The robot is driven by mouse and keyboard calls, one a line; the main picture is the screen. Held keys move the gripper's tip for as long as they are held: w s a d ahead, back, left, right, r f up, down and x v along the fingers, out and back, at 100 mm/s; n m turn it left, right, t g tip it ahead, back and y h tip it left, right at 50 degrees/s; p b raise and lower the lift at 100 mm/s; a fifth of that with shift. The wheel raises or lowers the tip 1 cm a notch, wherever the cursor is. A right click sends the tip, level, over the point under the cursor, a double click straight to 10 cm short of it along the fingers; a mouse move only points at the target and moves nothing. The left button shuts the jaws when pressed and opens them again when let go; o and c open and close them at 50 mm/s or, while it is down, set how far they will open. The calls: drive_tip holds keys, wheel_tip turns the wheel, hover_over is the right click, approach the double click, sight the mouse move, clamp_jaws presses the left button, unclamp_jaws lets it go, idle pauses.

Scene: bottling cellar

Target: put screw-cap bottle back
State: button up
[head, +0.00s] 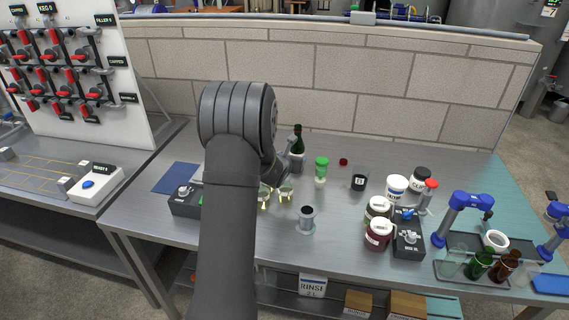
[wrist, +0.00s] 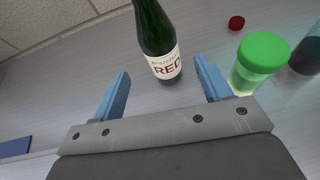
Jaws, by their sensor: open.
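A dark green bottle (wrist: 157,40) with a white label reading RED stands upright on the steel table. In the head view its neck and shoulder (head: 298,139) show beyond my arm, at the back of the table. My gripper (wrist: 163,72) is open in the wrist view, with blue fingers. The bottle's lower part shows between the fingertips, with a gap on each side and no visible contact. The bottle's top is cut off in the wrist view. A small red cap (wrist: 236,22) lies on the table to the right; it also shows in the head view (head: 343,161).
A green-lidded jar (wrist: 262,58) stands close by my right finger. Further right are a dark cup (head: 359,180), several labelled jars (head: 378,233) and bottles in a rack (head: 478,264). Glassware and a grey cylinder (head: 307,222) stand in front. A block wall (head: 330,95) closes the back.

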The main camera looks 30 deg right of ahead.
sight(297, 129)
drive_tip(key=v, duration=0.8)
drive_tip(key=shift+s+a+r, duration=0.1)
drive_tip(key=shift+s+a, duration=0.1)
drive_tip(key=shift+a, duration=0.05)
drive_tip(key=shift+w+d, duration=0.1)
drive_tip(key=x, duration=1.7)
drive_tip(key=shift+d, duration=0.1)
drive_tip(key=v, duration=1.7)
drive_tip(key=shift+a, duration=0.3)
drive_tip(key=x, duration=1.7)
drive_tip(key=shift+d, duration=0.25)
wheel_tip(297, 129, up, 10)
drive_tip(key=shift+w+r, duration=0.1)
drive_tip(key=shift+r, duration=0.1)
wheel_tip(297, 129, up, 8)
drive_tip(key=shift+r, duration=0.2)
